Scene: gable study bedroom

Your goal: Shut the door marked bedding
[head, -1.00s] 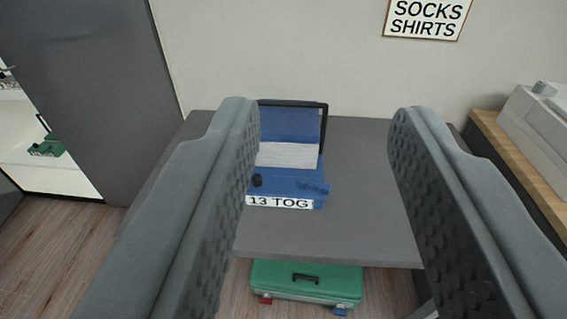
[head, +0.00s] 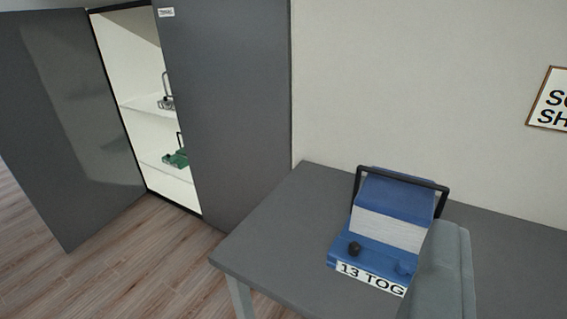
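A dark grey wardrobe stands at the left with its left door (head: 65,120) swung wide open over the floor. Its right door (head: 222,110) looks closed and has a small label (head: 166,12) at the top, too small to read. No word "bedding" is legible. One grey finger of my gripper (head: 442,275) shows at the lower right, in front of the table and well away from the open door. The other finger is out of view, so the gap between them is hidden.
Inside the wardrobe, a green item (head: 176,158) and a wire-handled item (head: 165,103) sit on white shelves. A grey table (head: 290,235) holds a blue "13 TOG" case (head: 385,225). Wooden floor (head: 150,265) before the wardrobe is clear.

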